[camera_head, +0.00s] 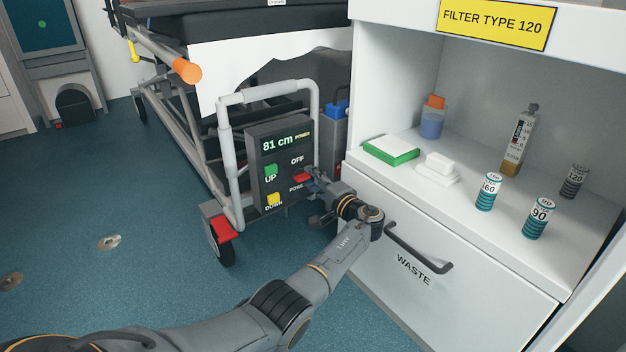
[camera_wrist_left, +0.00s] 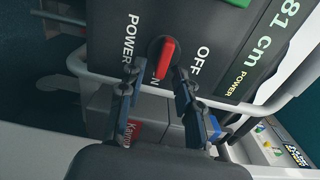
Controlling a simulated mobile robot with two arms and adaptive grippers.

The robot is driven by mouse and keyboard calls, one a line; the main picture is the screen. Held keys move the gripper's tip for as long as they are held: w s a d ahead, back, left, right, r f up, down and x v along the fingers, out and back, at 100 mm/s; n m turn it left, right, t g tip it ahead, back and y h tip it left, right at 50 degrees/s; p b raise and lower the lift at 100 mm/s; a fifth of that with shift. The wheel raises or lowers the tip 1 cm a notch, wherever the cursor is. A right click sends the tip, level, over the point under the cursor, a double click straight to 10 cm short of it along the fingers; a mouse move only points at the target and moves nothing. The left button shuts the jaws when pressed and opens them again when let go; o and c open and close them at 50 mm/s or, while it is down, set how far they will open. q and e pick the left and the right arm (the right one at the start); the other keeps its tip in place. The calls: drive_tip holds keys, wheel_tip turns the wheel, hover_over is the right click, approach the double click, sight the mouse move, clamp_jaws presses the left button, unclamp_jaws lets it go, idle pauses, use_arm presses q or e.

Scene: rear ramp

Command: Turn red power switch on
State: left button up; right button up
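The red power switch (camera_head: 302,177) sits on the dark control panel (camera_head: 262,190), below the word OFF. In the left wrist view the red switch (camera_wrist_left: 166,60) points down, away from OFF, toward partly hidden letters of which an N shows. The panel's display reads 81 cm, with a lit POWER mark beside it. My left gripper (camera_head: 314,182) is just right of the switch. In the left wrist view its fingers (camera_wrist_left: 157,72) are spread apart, one on each side of the switch's lower end. A gap shows on both sides, so it is not gripped. My right gripper is out of view.
Green UP (camera_head: 271,173) and yellow DOWN (camera_head: 273,200) buttons are left of the switch. A grey tubular frame (camera_head: 231,150) surrounds the panel. A white cabinet with a waste drawer handle (camera_head: 418,248) stands close on the right. The floor at left is mostly open.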

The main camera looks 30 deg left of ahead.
use_arm(q)
wheel_tip(320, 180, up, 10)
idle(0.5)
drive_tip(key=shift+o, duration=0.2)
